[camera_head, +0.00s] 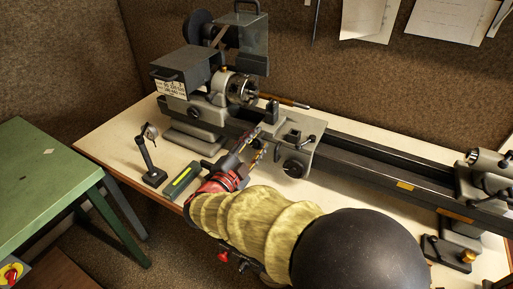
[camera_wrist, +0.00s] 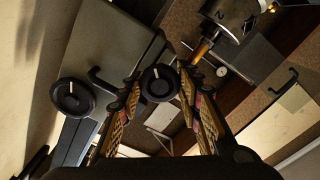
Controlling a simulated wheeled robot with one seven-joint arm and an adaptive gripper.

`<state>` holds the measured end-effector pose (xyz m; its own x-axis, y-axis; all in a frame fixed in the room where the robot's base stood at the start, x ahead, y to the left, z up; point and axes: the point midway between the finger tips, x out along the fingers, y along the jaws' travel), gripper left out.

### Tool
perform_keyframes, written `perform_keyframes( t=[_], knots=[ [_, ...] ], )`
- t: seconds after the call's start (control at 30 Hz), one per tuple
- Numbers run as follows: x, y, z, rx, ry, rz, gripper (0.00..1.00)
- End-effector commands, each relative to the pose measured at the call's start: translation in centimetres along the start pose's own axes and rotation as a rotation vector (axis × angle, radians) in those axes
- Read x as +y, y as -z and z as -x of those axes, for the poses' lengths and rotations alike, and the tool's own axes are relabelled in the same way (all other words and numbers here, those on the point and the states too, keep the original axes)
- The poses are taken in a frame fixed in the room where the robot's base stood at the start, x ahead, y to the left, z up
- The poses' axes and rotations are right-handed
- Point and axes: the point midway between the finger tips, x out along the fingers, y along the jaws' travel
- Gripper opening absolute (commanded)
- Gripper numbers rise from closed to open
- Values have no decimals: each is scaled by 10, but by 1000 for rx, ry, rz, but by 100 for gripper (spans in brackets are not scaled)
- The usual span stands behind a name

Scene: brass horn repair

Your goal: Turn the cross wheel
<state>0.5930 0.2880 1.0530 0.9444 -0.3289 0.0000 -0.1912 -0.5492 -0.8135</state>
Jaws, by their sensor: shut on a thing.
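The cross wheel (camera_wrist: 158,84) is a small, round black knob with a pale mark on its face. It shows in the wrist view between the two fingertips of my gripper (camera_wrist: 160,88), which is shut on it. In the head view my gripper (camera_head: 256,152) reaches in from the front to the lathe carriage (camera_head: 302,126). There the arm and fingers hide the cross wheel, so I cannot make it out.
A larger black handwheel (camera_head: 295,167) is on the carriage front, close right of my gripper; it also shows in the wrist view (camera_wrist: 73,97). The chuck (camera_head: 240,89) is behind to the left. A dial gauge stand (camera_head: 149,160) and a green-vialed level (camera_head: 181,180) are left on the bench.

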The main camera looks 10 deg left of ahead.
Motion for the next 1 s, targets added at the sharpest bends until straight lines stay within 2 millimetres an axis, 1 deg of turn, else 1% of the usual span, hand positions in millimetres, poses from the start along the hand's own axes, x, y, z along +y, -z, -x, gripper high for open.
perform_keyframes(
  t=[0.03, 0.3, 0.6, 0.8, 1.0],
  knots=[
    [3, -2, 0, 0, 0, -43, 9],
    [3, -2, 0, -1, -1, -296, 9],
    [3, -2, 0, -1, -2, -535, 9],
    [3, -1, 0, -1, -2, -644, 9],
    [3, -1, 0, -1, -2, -704, 9]
  ],
)
